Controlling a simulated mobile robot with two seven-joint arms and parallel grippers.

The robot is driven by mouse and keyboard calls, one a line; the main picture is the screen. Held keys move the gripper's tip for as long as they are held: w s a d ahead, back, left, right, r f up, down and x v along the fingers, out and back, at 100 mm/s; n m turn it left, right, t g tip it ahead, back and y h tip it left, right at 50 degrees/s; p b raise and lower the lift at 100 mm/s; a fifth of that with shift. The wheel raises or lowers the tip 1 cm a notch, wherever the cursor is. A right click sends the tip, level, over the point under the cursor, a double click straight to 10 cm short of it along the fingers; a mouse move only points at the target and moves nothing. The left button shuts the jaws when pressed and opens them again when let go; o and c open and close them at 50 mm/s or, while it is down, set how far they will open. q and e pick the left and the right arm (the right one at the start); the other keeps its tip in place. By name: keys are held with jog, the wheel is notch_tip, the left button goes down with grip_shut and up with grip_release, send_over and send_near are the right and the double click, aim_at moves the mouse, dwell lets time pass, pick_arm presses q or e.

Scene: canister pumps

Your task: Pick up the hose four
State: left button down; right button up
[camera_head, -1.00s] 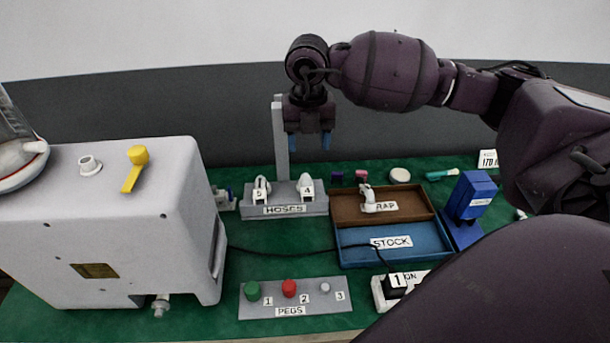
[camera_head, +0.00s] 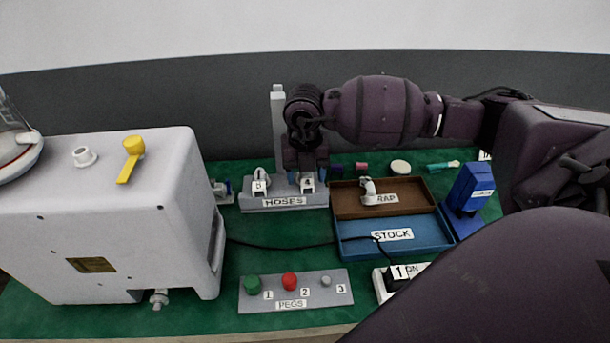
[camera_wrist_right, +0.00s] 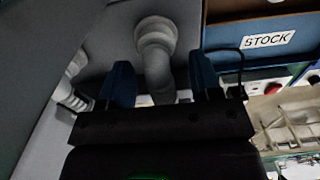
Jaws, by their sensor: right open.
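The hose four (camera_head: 308,187) is a light elbow-shaped piece with a "4" label, standing on the grey HOSES rack (camera_head: 284,202). My right gripper (camera_head: 306,177) is open and lowered over it, pointing down. In the right wrist view the hose (camera_wrist_right: 155,50) stands between the two blue fingertips (camera_wrist_right: 160,82), with gaps visible on both sides. The gripper covers the upper part of the hose in the head view. My left gripper is not in view.
Another hose (camera_head: 262,177) stands left on the rack, near an upright grey post (camera_head: 279,120). Right of the rack are a brown SCRAP tray (camera_head: 410,208) and blue STOCK tray (camera_head: 425,240). A PEGS board (camera_head: 255,301) lies in front. A large grey machine (camera_head: 120,220) fills the left.

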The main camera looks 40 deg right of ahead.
jog(key=c, duration=1)
jog(key=shift+c, duration=0.2)
jog(key=shift+r, duration=0.1)
